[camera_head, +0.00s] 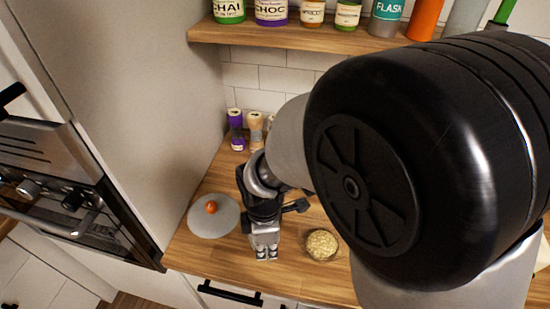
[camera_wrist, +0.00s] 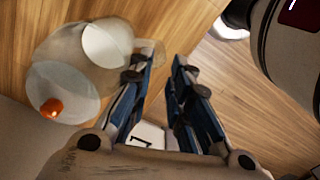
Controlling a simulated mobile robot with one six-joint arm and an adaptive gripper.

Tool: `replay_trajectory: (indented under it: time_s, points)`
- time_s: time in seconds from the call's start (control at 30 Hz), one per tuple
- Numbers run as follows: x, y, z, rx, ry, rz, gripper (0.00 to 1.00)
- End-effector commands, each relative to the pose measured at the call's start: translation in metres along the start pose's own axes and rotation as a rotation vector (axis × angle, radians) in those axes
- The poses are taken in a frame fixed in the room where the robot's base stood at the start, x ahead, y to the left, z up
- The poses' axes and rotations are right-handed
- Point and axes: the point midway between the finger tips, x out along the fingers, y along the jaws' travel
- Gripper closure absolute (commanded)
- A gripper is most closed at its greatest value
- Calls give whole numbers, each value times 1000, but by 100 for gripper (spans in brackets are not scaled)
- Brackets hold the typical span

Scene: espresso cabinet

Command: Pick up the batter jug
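A pale, see-through vessel with a handle-like part on its right, which looks like the batter jug (camera_wrist: 82,48), is at the upper left of the wrist view. Its handle side is close to the left fingertip; I cannot tell whether they touch. In the head view I cannot make out the jug; my arm and gripper may hide it. My gripper (camera_head: 266,253) points down over the counter near its front edge. In the wrist view my gripper (camera_wrist: 164,66) has its two blue-and-black fingers apart, with nothing visibly held between them.
A round grey disc (camera_head: 203,227) with a small orange thing (camera_head: 211,207) lies left of the gripper. A glass bowl of pale bits (camera_head: 321,245) is to its right. Small jars (camera_head: 237,130) stand at the back wall. A shelf (camera_head: 290,39) with several containers is above.

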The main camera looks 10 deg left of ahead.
Motion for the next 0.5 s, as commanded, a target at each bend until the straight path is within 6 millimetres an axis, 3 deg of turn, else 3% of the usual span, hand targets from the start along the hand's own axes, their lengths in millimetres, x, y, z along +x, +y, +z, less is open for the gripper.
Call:
replay_trajectory:
  time_s: [0.17,0.5]
  points:
    - [11,0,2,1,0,-1,82]
    - [56,1,9,1,0,-2,82]
